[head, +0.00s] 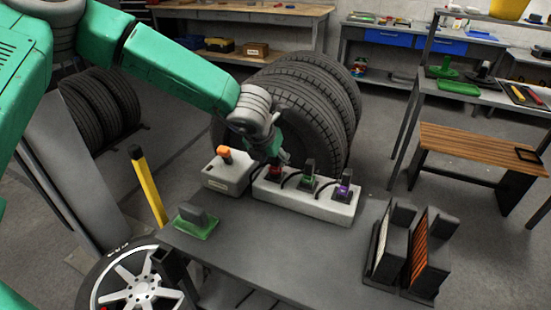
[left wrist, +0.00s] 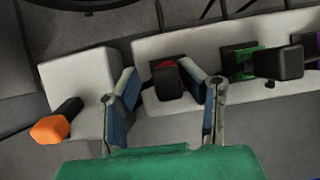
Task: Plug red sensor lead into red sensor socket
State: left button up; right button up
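The red sensor lead has a dark plug body (left wrist: 168,84) with a red part at its top edge in the left wrist view. It stands at the left end of a long white socket block (head: 320,207); its red part (head: 274,171) barely shows in the head view under my gripper. Whether it is seated in the red socket cannot be told; the socket face is hidden. My left gripper (left wrist: 158,76) is open, its fingers on either side of the plug, with a gap visible at the left finger. It also shows in the head view (head: 272,158). My right gripper is not in view.
Green (head: 308,175) and purple (head: 344,186) plugs stand farther right on the block. A white box with an orange knob (head: 225,153) is just left. A green-based block (head: 196,221) and dark upright units (head: 425,250) flank the bare grey tabletop (head: 285,245). Tyres (head: 315,115) stand behind.

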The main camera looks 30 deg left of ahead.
pick_arm(q)
jog(key=shift+a, duration=0.2)
jog(key=shift+d, duration=0.35)
grip_shut()
jog(key=shift+d+r, duration=0.2)
jog(key=shift+d, duration=0.35)
jog(key=shift+a+r+p, duration=0.2)
jog(key=shift+a+p, duration=0.15)
jog(key=shift+a, duration=0.15)
jog(key=shift+d+r+p, duration=0.25)
jog(key=shift+r+p, duration=0.05)
jog(key=shift+r, duration=0.05)
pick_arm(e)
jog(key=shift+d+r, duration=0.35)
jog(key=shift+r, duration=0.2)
pick_arm(q)
jog(key=shift+a, duration=0.2)
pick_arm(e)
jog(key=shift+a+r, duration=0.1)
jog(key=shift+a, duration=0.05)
pick_arm(q)
jog(key=shift+d+r+p, duration=0.1)
jog(key=shift+r+p, duration=1.85)
jog(key=shift+r, duration=0.15)
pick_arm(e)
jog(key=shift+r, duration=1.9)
